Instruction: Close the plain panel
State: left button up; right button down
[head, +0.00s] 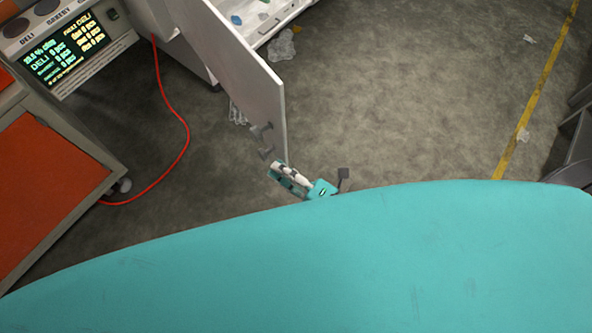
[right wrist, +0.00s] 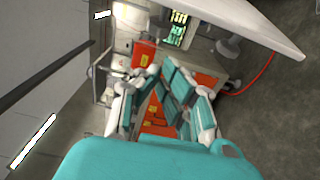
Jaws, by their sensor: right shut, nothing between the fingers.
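The plain panel (head: 245,75) is a pale, flat, upright door standing open from the white machine, its free edge towards me. Two small grey fittings (head: 262,131) show beside its lower left face; I cannot tell if they form a handle. My right gripper (head: 281,172), teal and white, is shut and empty just below the panel's near lower corner. I cannot tell if it touches the panel. In the right wrist view a pale panel edge (right wrist: 245,22) crosses the upper right; the fingertips are not clear there. My left gripper is not in view.
The white machine's open compartment (head: 272,18) holds small coloured items. Crumpled clear film (head: 282,45) lies on the floor by it. Grey floor right of the panel is mostly clear.

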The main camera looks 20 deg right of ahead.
jog(key=shift+w+d+p, duration=0.25)
jog(key=shift+w+p, duration=0.35)
jog(key=shift+w, duration=0.6)
jog(key=shift+w+d+p, duration=0.25)
jog(key=shift+w+p, duration=0.3)
jog(key=shift+w, duration=0.6)
